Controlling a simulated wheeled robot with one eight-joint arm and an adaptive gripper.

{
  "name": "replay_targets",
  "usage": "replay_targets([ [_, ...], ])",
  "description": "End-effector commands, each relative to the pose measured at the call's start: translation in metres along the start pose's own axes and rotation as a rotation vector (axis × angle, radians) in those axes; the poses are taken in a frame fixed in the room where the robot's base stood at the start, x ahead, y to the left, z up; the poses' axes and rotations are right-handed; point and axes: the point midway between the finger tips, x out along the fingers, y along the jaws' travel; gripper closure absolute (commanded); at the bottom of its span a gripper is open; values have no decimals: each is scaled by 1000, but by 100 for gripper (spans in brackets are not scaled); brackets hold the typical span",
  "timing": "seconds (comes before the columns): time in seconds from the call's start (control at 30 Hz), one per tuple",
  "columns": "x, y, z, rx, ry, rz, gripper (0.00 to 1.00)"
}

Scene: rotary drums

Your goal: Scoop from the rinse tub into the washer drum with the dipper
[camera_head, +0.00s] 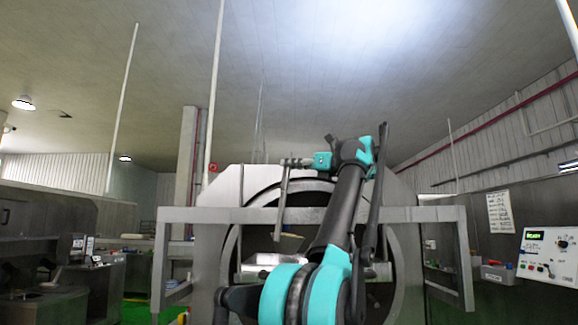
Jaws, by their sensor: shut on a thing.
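The washer drum (231,262) stands straight ahead as a big metal housing with a round opening. My arm reaches up in front of it. My gripper (290,162) is high up near the top of the opening, pointing left. It is shut on the dipper (281,205), whose thin grey handle hangs down, nearly upright, in front of the opening. The dipper's lower end is near a dark flat shape, and I cannot tell whether its cup holds anything. I cannot make out the rinse tub for sure.
A grey metal frame bar (215,215) crosses in front of the drum, with legs on both sides. A control panel (546,256) with a green display is at the right. Dark machines (45,305) stand at the left. The space above the drum is open.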

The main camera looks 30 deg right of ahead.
Motion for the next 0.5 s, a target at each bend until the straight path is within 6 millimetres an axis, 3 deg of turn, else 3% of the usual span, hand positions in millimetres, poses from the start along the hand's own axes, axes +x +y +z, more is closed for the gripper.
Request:
replay_targets([
  [0.5,-7,-4,3,20,-30,-1,100],
])
